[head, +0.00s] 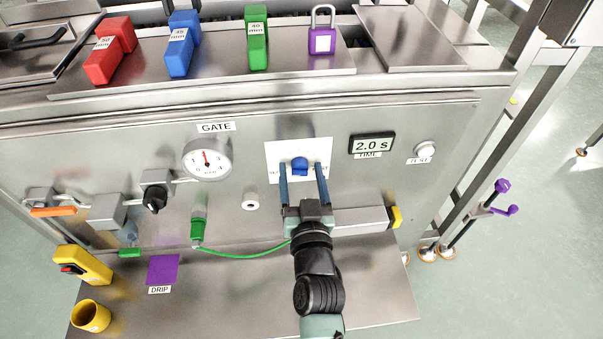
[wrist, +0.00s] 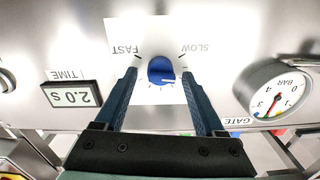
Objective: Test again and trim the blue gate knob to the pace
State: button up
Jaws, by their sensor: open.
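The blue gate knob (head: 300,165) sits on a white plate (head: 323,148) on the machine's front panel. In the wrist view the knob (wrist: 161,70) is round, with tick marks about it and the words FAST and SLOW, upside down there. My gripper (head: 303,172) is open, its two fingers on either side of the knob; I cannot tell if they touch it. The wrist view shows the gripper (wrist: 160,80) spread wider than the knob. The time display (head: 371,144) reads 2.0 s. A white TEST button (head: 425,148) is to its right.
The GATE gauge (head: 207,160) is left of the plate. A black knob (head: 155,198), a green plug (head: 197,228) with a green cable and an orange lever (head: 53,211) lie further left. Red, blue and green blocks and a purple padlock (head: 322,40) are on top.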

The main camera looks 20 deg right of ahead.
grip_shut()
jog(key=shift+m, duration=0.3)
dwell(0.3)
grip_release()
jog(key=v, duration=1.3)
jog(key=shift+p, duration=0.4)
